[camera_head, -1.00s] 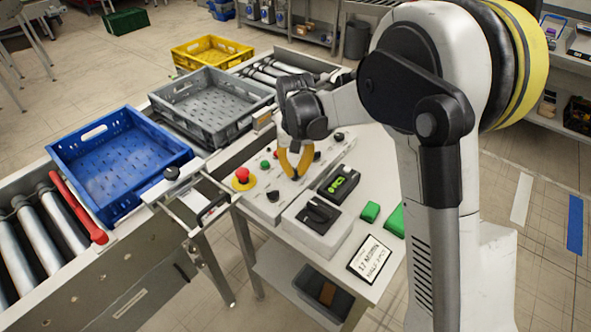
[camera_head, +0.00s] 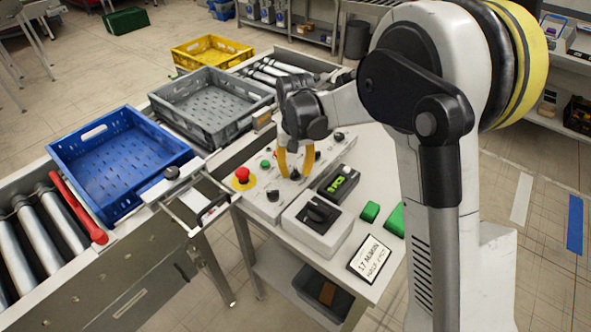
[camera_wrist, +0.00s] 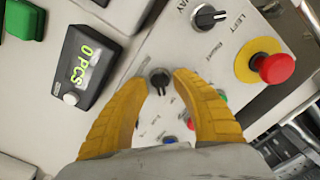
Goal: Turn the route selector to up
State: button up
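A small black rotary knob (camera_wrist: 159,78) on the light control panel (camera_wrist: 135,125) sits between my fingertips in the wrist view. Its label is too small to read, so I cannot confirm that it is the route selector. My gripper (camera_wrist: 160,86) is open, with one yellow finger on each side of the knob and no clear grip on it. In the head view, my gripper (camera_head: 295,168) points down at the panel, with the dark knob (camera_head: 295,175) low between the fingers. Another black knob (camera_wrist: 208,17) beside the word LEFT is at the top of the wrist view.
A red mushroom button (camera_wrist: 275,68) on a yellow base is near the knobs. Blue (camera_head: 70,150) and grey (camera_head: 183,98) crates are on the conveyor.

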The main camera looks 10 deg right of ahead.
aim_at(297, 172)
notch_tip(297, 172, up, 12)
dwell(0.5)
dwell(0.3)
jog(key=s+d+r+t+b, duration=0.1)
jog(key=s+d+r+t, duration=0.15)
jog(key=s, duration=0.35)
jog(key=s+d+r+t, duration=0.1)
jog(key=s+d+r, duration=0.2)
jog(key=s+d, duration=0.15)
jog(key=s+d+f+t, duration=0.2)
jog(key=s, duration=0.4)
jog(key=s+d+f+t+b, duration=0.1)
jog(key=s+d+f, duration=0.1)
jog(key=s, duration=0.5)
jog(key=shift+d+f+t, duration=0.35)
jog(key=shift+d+f, duration=0.05)
jog(key=shift+d, duration=0.1)
jog(key=shift+r, duration=0.1)
